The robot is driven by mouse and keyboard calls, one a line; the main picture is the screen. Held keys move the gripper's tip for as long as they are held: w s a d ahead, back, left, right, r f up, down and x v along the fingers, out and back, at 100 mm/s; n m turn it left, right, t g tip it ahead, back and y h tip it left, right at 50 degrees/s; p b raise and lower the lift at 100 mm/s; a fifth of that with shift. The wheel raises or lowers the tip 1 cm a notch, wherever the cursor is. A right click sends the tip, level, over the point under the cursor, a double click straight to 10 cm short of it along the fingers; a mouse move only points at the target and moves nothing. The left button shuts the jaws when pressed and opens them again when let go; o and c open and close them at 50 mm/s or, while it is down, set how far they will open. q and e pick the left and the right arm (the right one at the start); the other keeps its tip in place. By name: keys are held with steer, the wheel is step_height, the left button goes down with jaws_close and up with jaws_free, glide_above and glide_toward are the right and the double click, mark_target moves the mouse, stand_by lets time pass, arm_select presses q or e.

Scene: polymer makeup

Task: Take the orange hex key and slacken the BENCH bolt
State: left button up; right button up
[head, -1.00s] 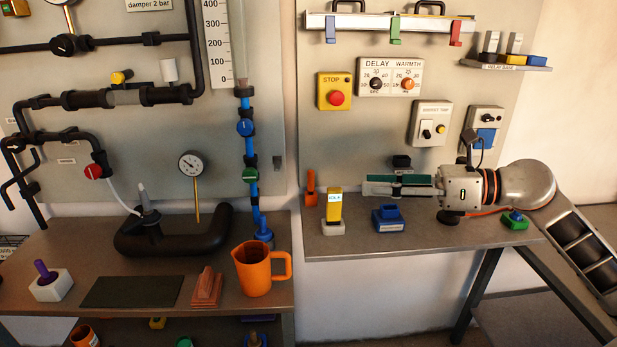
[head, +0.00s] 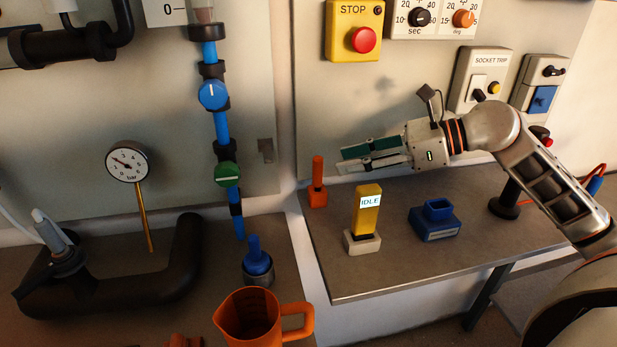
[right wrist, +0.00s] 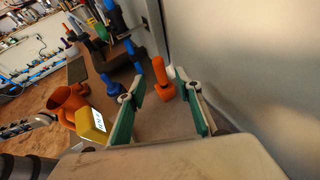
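The orange hex key (head: 317,170) stands upright in an orange holder (head: 317,196) at the back left of the right bench. It also shows in the right wrist view (right wrist: 159,70), beyond and between my fingers. My right gripper (head: 345,160) is open and empty, to the right of the key, with its green-padded fingers pointing left towards it. The open fingers (right wrist: 159,93) show apart in the right wrist view, not touching the key. I cannot make out a bolt labelled BENCH.
A yellow device reading IDLE (head: 367,213) stands on a white base in front of my right gripper. A blue holder (head: 436,220) is to its right. An orange jug (head: 252,320) is on the left bench. The wall panel with the STOP button (head: 362,38) is behind.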

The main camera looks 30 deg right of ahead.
mark_target(321, 162)
steer(key=x, duration=0.4)
steer(key=r+p+x, duration=0.1)
steer(key=x, duration=0.1)
steer(key=shift+w+a+f, duration=0.2)
steer(key=shift+w+a, duration=0.05)
steer(key=shift+a, duration=0.15)
steer(key=shift+w+a+f, duration=0.25)
jaws_close()
